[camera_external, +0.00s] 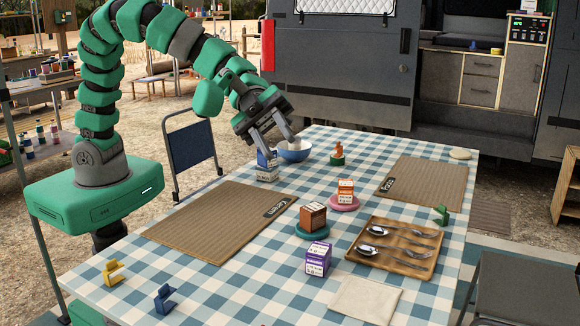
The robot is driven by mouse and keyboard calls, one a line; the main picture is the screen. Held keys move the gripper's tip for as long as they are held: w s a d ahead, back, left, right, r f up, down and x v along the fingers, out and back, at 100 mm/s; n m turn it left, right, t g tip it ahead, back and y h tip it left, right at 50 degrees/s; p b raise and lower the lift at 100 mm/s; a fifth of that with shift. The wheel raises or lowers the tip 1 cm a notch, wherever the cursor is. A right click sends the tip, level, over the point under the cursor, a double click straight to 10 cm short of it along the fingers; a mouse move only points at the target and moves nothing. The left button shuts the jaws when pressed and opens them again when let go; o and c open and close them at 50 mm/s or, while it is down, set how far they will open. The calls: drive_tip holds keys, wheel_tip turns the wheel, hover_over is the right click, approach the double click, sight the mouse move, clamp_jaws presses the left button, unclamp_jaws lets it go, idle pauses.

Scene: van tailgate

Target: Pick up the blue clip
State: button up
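The blue clip (163,299) stands on the checked tablecloth at the table's near left corner. My gripper (276,147) is far from it, at the table's far left side, pointing down by a blue and white box (267,168) and a blue bowl (294,151). Its two fingers are spread apart with a gap between them. The fingertips overlap the top of the box and the bowl in this view; I cannot tell whether they touch either one.
A yellow clip (113,273) stands left of the blue clip. A brown placemat (215,222) lies between the blue clip and my gripper. A purple box (318,259), a brown box (312,217) and a wooden cutlery tray (398,236) stand farther right. Cloth around the blue clip is clear.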

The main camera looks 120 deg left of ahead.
drive_tip(key=s+d+f+g+h+b, duration=0.15)
drive_tip(key=s+f+g, duration=0.45)
drive_tip(key=f, duration=0.9)
drive_tip(key=g+h+b, duration=0.1)
drive_tip(key=g+h, duration=0.2)
drive_tip(key=g, duration=0.1)
approach(166, 284)
drive_tip(key=shift+m, duration=0.4)
drive_tip(key=b+x, duration=0.1)
drive_tip(key=x, duration=0.4)
drive_tip(key=shift+s+d+b, duration=0.1)
drive_tip(key=shift+s+b, duration=0.15)
drive_tip(key=shift+b, duration=0.05)
drive_tip(key=shift+w+b+x, duration=0.15)
drive_tip(key=shift+b+x, duration=0.35)
drive_tip(key=shift+x, duration=1.1)
drive_tip(key=shift+w+b+x, duration=0.1)
drive_tip(key=shift+b+x, duration=0.4)
drive_tip(key=shift+x, duration=1.1)
clamp_jaws()
